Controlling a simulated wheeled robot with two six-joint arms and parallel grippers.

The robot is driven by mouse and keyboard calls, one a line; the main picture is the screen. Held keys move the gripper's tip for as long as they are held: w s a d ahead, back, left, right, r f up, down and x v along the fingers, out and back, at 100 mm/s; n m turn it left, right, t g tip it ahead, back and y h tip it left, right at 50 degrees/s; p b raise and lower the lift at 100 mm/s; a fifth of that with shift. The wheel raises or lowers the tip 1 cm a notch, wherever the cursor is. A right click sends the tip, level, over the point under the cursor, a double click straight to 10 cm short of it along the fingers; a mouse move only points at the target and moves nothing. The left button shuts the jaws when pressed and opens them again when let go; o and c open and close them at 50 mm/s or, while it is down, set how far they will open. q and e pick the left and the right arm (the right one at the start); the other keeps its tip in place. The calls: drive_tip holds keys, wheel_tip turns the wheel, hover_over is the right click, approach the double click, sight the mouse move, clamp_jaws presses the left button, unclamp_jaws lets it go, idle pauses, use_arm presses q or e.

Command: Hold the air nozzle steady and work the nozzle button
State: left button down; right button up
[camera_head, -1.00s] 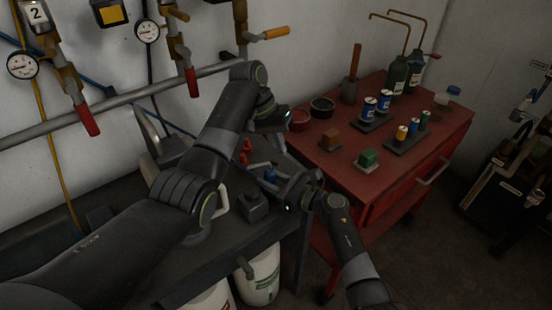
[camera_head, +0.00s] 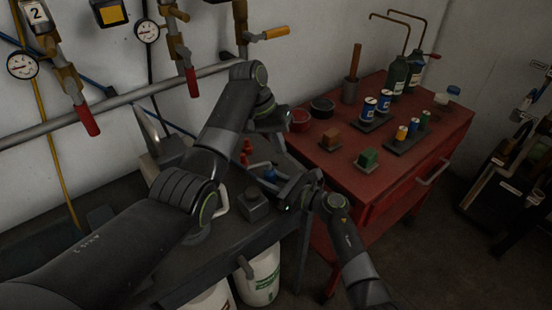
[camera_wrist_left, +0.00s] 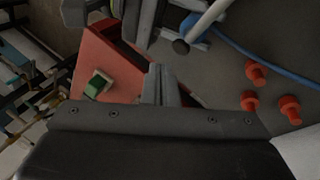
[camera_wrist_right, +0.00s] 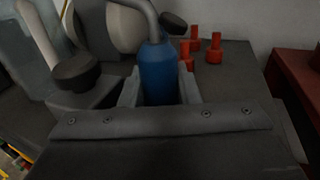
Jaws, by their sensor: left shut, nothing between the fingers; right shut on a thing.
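The air nozzle has a blue body (camera_wrist_right: 158,72) and a bent grey pipe (camera_wrist_right: 146,12). My right gripper (camera_wrist_right: 160,92) is shut on the blue body, which stands between its fingers. The nozzle also shows as a small blue patch in the head view (camera_head: 270,174) and at the top of the left wrist view (camera_wrist_left: 190,28). A dark round cap (camera_wrist_right: 173,22) is beside the pipe; I cannot tell whether it is the button. My left gripper (camera_wrist_left: 158,72) is shut and empty, above and apart from the nozzle. In the head view its fingertips are hard to make out.
Several red fittings (camera_wrist_left: 256,74) stand on the dark bench (camera_head: 232,243) near the nozzle. A grey block with a dark round top (camera_wrist_right: 76,72) is close to my right gripper. A red cart (camera_head: 330,166) with cans and blocks stands to the right. Pipes with red-handled valves (camera_head: 86,121) run along the wall.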

use_arm(q)
drive_tip(key=shift+f, duration=0.1)
idle(0.3)
drive_tip(key=shift+s+a+f, duration=0.15)
drive_tip(key=shift+a+f, duration=0.05)
drive_tip(key=shift+f, duration=0.05)
drive_tip(key=shift+s+a+f, duration=0.15)
drive_tip(key=shift+f, duration=0.3)
idle(1.0)
drive_tip(key=shift+w+d+r, duration=0.15)
drive_tip(key=shift+d+r, duration=0.05)
drive_tip(key=shift+r, duration=0.2)
drive_tip(key=shift+w+d+r, duration=0.15)
drive_tip(key=shift+r, duration=0.25)
drive_tip(key=shift+w+d+r, duration=0.25)
drive_tip(key=shift+d+r, duration=0.05)
drive_tip(key=shift+r, duration=0.4)
drive_tip(key=shift+w+d+r, duration=0.25)
drive_tip(key=shift+d+r, duration=0.1)
drive_tip(key=shift+r, duration=0.4)
drive_tip(key=shift+w+d+r, duration=0.25)
drive_tip(key=shift+d+r, duration=0.05)
drive_tip(key=shift+r, duration=0.4)
use_arm(e)
drive_tip(key=o, duration=1.2)
drive_tip(key=shift+c, duration=0.2)
